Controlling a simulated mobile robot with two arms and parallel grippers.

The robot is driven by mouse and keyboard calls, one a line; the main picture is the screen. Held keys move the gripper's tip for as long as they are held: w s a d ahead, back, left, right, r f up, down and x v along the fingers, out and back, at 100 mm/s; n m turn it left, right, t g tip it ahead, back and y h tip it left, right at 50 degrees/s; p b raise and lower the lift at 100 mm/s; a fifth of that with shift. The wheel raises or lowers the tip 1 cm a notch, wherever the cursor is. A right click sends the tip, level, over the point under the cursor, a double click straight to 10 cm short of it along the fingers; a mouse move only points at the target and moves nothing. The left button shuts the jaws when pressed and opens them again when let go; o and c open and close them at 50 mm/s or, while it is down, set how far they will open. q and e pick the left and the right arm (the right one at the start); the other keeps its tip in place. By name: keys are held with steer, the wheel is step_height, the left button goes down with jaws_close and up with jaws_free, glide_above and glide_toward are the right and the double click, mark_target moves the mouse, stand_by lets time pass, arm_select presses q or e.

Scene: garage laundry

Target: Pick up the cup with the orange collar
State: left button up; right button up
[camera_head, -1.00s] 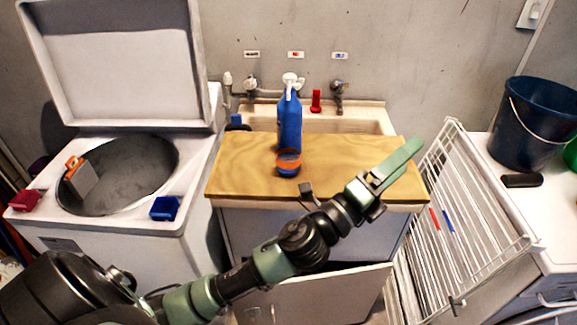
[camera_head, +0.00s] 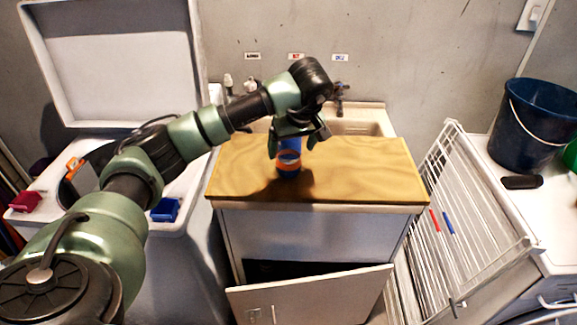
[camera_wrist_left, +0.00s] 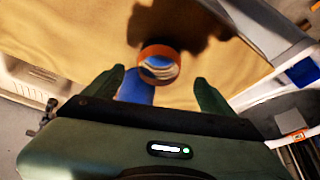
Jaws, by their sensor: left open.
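The cup with the orange collar (camera_head: 288,168) stands on the wooden countertop; its lower part is blue. In the left wrist view the cup's orange collar (camera_wrist_left: 158,52) shows as a ring ahead of the fingers. My left gripper (camera_head: 297,144) is open above and just behind the cup, with no grip on it. In the wrist view its two fingers (camera_wrist_left: 156,88) are spread, with the collar beyond their tips. A blue bottle (camera_head: 290,142) stands behind the cup, mostly hidden by the gripper; its blue body (camera_wrist_left: 134,88) shows between the fingers. My right gripper is out of view.
The wooden countertop (camera_head: 370,170) is clear to the right of the cup. The sink (camera_head: 360,122) and taps lie behind. A drying rack (camera_head: 470,210) and dark bucket (camera_head: 540,125) stand right. A top-loading washer with a blue clip (camera_head: 165,210) stands left.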

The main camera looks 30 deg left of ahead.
mark_target(289, 160)
arm_select(q)
steer(key=p+x, duration=0.2)
steer(key=x, duration=0.4)
steer(key=shift+w+f, duration=0.1)
steer(key=shift+f, duration=0.25)
steer(key=shift+w+a+f, duration=0.1)
steer(key=shift+a+f, duration=0.1)
steer(key=shift+f, duration=0.2)
steer(key=shift+c, duration=0.4)
steer(key=c, duration=1.5)
steer(key=shift+r, duration=0.2)
